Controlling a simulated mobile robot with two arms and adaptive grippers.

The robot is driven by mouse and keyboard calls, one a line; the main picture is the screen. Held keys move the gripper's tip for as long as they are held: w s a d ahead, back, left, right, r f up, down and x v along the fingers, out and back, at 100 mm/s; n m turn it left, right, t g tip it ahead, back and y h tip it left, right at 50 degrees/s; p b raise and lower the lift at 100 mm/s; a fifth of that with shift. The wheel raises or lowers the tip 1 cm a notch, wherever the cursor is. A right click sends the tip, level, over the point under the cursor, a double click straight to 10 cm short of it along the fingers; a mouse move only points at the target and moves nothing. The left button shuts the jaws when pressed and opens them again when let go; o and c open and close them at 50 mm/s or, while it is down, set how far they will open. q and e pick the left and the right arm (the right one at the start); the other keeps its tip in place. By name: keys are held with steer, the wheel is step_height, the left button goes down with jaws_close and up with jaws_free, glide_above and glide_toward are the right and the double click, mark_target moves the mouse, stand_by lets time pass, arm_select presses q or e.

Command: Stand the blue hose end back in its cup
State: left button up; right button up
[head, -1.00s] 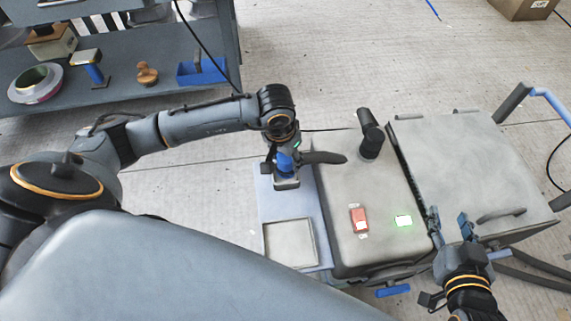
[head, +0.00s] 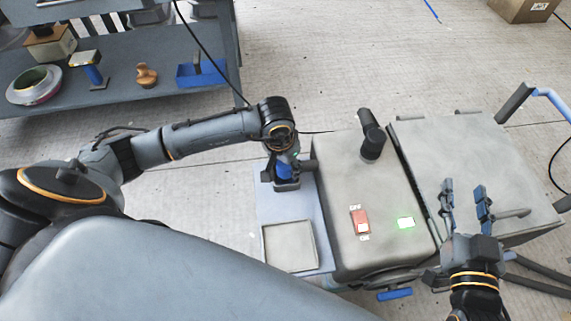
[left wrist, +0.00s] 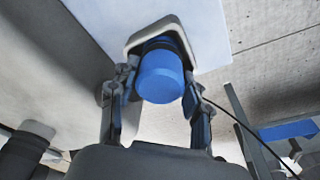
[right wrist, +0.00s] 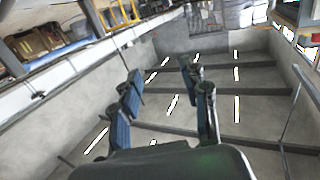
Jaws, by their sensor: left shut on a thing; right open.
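The blue hose end (head: 284,170) is between the fingers of my left gripper (head: 283,177), which is shut on it. In the left wrist view, the blue hose end (left wrist: 161,76) points its round face at the camera, and the grey cup (left wrist: 135,41) is right behind it. The cup (head: 288,187) stands on the pale blue shelf (head: 272,208); the hose end is upright over or in it, and how deep I cannot tell. My right gripper (head: 464,192) is open and empty, also in the right wrist view (right wrist: 160,80).
A square tray (head: 290,246) lies on the shelf. A lidded box (head: 470,160) is farther right, below my right gripper. A workbench (head: 130,100) is at the back left.

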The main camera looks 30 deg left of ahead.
arm_select(q)
steer(key=o, duration=1)
steer(key=shift+r, duration=0.1)
